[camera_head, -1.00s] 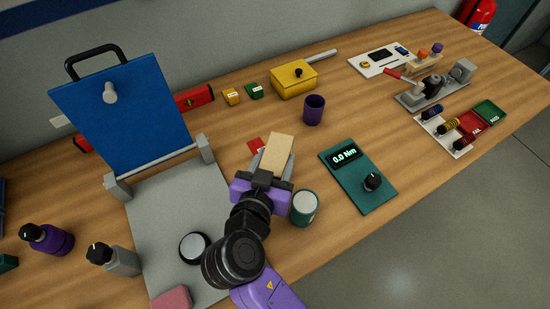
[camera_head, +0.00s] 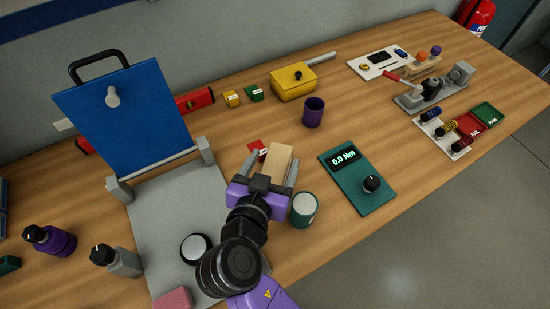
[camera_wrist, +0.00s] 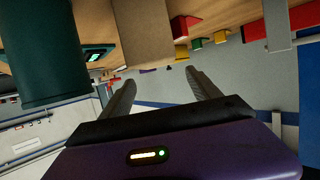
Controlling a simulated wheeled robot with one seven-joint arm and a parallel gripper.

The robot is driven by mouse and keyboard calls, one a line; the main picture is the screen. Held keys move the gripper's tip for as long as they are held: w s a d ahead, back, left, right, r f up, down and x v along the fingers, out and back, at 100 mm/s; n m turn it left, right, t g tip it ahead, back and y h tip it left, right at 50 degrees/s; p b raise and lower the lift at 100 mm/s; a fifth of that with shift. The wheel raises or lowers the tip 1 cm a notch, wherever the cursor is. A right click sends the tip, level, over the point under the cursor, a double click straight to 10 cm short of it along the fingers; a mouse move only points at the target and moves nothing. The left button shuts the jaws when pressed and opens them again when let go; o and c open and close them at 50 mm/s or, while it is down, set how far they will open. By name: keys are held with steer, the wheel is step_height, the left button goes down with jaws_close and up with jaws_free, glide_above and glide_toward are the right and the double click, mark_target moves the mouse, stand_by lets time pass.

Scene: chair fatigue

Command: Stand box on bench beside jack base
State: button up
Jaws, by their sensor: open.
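The tan box (camera_head: 278,161) stands on the wooden bench (camera_head: 345,120), in front of my gripper (camera_head: 272,161). My gripper is open, with one finger to each side of the box in the head view; its lower part is hidden. In the wrist view the box (camera_wrist: 143,30) shows at the top, beyond the spread fingers (camera_wrist: 160,77), and nothing shows between them. A grey device with a red lever and black cylinder (camera_head: 432,88), possibly the jack, sits on a flat grey base (camera_head: 408,101) at the back right, well away from the box.
A green-and-white jar (camera_head: 304,210) stands close right of my gripper. A teal torque meter (camera_head: 352,185) lies further right, and a purple cup (camera_head: 313,112) stands behind. A grey plate with a raised blue panel (camera_head: 125,120) is at left. A red block (camera_head: 257,149) is near the box.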

steer(key=b+v, duration=0.1)
steer(key=v, duration=0.9)
steer(key=shift+s, duration=0.35)
steer(key=a+r+n+t+y, duration=0.1)
steer(key=a+r+n+y, duration=0.1)
steer(key=a+n+y, duration=0.5)
steer(key=s+d+f+m+h, duration=0.1)
steer(key=s+d+f, duration=0.1)
steer(key=s+d, duration=0.4)
steer(key=s+d+f+m+h, duration=0.1)
steer(key=s+d, duration=0.6)
steer(key=d, duration=0.8)
steer(key=s+d+f+m+h, duration=0.2)
steer(key=s+d, duration=0.5)
steer(key=d, duration=0.4)
steer(key=shift+f+m, duration=0.35)
steer(key=shift+m, duration=0.05)
